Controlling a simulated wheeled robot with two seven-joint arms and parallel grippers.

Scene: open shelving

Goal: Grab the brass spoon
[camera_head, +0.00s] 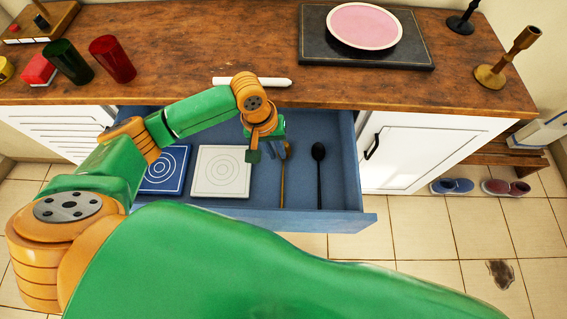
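The brass spoon (283,186) lies lengthwise in the open blue drawer; its thin lower part shows, and its upper end is hidden at my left gripper. My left gripper (270,152) points down into the drawer over the spoon's upper end. Its fingers look spread apart, with the spoon near the right finger. I cannot tell whether they touch the spoon. My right gripper is not in view.
A black spoon (319,175) lies right of the brass spoon. A white patterned tile (221,172) and a blue one (166,169) lie to the left. The drawer's front wall (325,220) and the wooden counter edge (330,105) bound the space. A white stick (252,82) lies on the counter.

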